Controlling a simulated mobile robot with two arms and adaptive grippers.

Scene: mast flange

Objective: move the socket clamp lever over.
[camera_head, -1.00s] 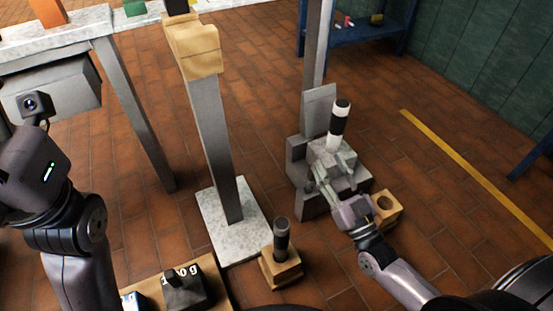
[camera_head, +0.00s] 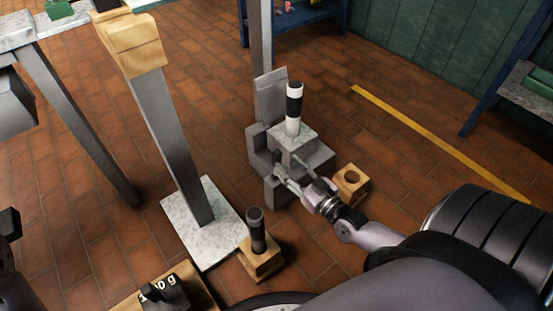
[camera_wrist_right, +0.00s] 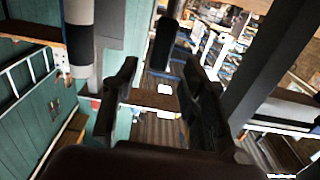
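The grey socket fixture (camera_head: 262,140) stands right of centre in the head view. A black-and-white cylinder (camera_head: 294,105) stands upright in it and also shows at the left of the right wrist view (camera_wrist_right: 79,40). My right gripper (camera_head: 285,177) is at the fixture's near side, low down. In the right wrist view its two dark fingers (camera_wrist_right: 160,78) are apart. A dark rounded bar, which looks like the clamp lever (camera_wrist_right: 165,43), shows beyond and between the fingertips. I cannot tell whether they touch it.
A wooden block with a hole (camera_head: 351,182) is right of the fixture. A wooden block with a dark peg (camera_head: 257,242) stands nearer. A grey post on a pale base (camera_head: 192,240) is to the left. Open tiled floor lies behind the fixture up to a yellow line (camera_head: 430,138).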

